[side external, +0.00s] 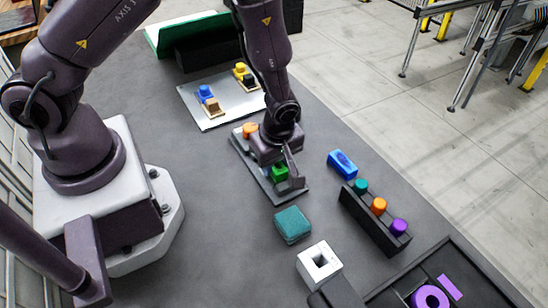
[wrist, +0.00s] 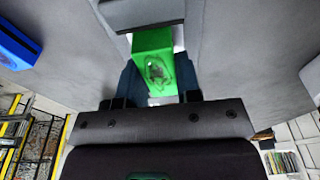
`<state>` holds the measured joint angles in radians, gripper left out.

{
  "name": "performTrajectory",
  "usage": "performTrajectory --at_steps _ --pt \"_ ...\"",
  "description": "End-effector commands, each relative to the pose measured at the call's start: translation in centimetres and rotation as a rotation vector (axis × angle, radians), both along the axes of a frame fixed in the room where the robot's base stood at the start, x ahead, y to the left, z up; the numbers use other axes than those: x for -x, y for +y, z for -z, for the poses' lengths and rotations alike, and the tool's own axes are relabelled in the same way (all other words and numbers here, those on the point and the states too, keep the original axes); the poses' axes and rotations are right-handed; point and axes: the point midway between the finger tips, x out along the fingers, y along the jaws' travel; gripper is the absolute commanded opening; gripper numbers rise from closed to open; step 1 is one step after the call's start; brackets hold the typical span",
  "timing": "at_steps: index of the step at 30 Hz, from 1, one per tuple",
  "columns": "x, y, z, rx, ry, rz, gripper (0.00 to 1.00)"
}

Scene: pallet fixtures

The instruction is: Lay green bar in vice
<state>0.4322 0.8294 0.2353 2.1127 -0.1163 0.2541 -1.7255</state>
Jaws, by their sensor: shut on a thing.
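The green bar (side external: 279,172) is between the fingers of my gripper (side external: 284,176), over the near end of a grey pallet (side external: 262,182). In the wrist view the green bar (wrist: 153,48) shows between the two dark fingers of my gripper (wrist: 160,82), which is shut on it. Whether the bar touches the pallet is hidden by the gripper. I cannot tell for certain which fixture is the vice.
An orange piece (side external: 250,130) sits at the pallet's far end. A blue block (side external: 342,163), a teal block (side external: 292,224), a white block with a square hole (side external: 320,262) and a black rack (side external: 374,222) stand nearby. A silver plate (side external: 222,108) lies behind.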

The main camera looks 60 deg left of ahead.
Motion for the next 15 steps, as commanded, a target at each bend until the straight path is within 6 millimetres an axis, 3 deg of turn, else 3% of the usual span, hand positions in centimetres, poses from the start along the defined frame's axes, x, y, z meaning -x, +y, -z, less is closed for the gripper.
performTrajectory --at_steps 15 --pt "0.01 0.01 0.68 0.000 0.000 -0.001 0.05"
